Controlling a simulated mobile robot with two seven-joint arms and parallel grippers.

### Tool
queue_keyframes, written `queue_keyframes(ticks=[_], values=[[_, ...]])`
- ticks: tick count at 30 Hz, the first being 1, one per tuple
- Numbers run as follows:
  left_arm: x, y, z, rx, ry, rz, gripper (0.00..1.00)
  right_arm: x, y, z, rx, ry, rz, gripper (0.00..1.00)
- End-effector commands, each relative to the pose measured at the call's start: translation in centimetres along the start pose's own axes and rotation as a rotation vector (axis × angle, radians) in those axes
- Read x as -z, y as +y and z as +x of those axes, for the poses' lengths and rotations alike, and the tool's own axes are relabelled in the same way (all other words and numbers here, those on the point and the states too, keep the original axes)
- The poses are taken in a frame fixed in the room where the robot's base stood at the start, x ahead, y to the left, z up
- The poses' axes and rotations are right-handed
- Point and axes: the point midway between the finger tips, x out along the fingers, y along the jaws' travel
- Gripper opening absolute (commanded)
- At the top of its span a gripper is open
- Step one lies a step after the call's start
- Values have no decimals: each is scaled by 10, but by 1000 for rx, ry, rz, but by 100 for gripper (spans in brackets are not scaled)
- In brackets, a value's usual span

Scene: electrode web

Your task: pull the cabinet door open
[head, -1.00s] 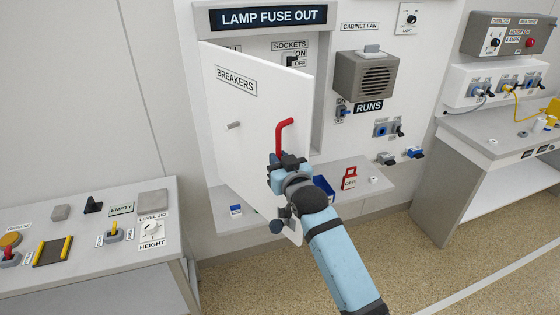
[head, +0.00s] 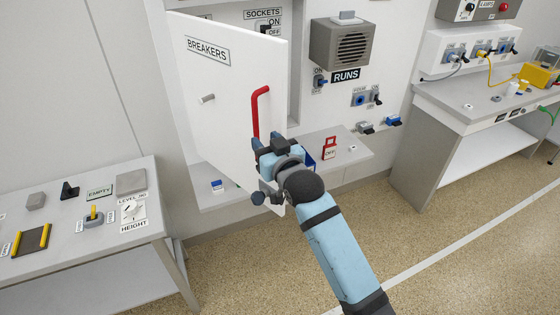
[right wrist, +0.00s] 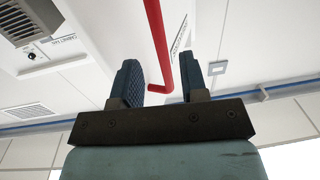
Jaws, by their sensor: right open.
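The white cabinet door (head: 225,110), labelled BREAKERS, stands ajar, swung out from the wall panel, with part of the panel inside visible behind it. Its red bar handle (head: 256,112) is upright near the door's right edge. My right gripper (head: 270,143) is open at the handle's lower end. In the right wrist view, the red handle (right wrist: 159,45) runs down toward the open jaws (right wrist: 162,80), and its bent lower end shows between the two fingers. No grip on it shows. My left gripper is out of view.
A grey bench (head: 75,215) with switches stands at the left. A narrow shelf (head: 345,152) with a red OFF tag (head: 329,148) juts out under the panel. Another bench (head: 440,100) is at the right. Speckled floor (head: 450,215) is open in front.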

Motion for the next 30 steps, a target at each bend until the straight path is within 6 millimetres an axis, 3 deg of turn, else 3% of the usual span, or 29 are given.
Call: queue_keyframes(ticks=[3,10,15,23,28,30], values=[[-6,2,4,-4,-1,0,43,-3,0,-29,0,0,0,40],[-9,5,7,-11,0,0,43,-1,0,-68,0,1,0,40],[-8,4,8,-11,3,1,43,0,0,-79,0,0,0,40],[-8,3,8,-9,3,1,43,0,0,-80,0,1,0,40],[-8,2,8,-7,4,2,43,-14,7,-91,-16,-45,10,3],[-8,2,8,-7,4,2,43,-36,17,-109,-43,-119,25,0]])
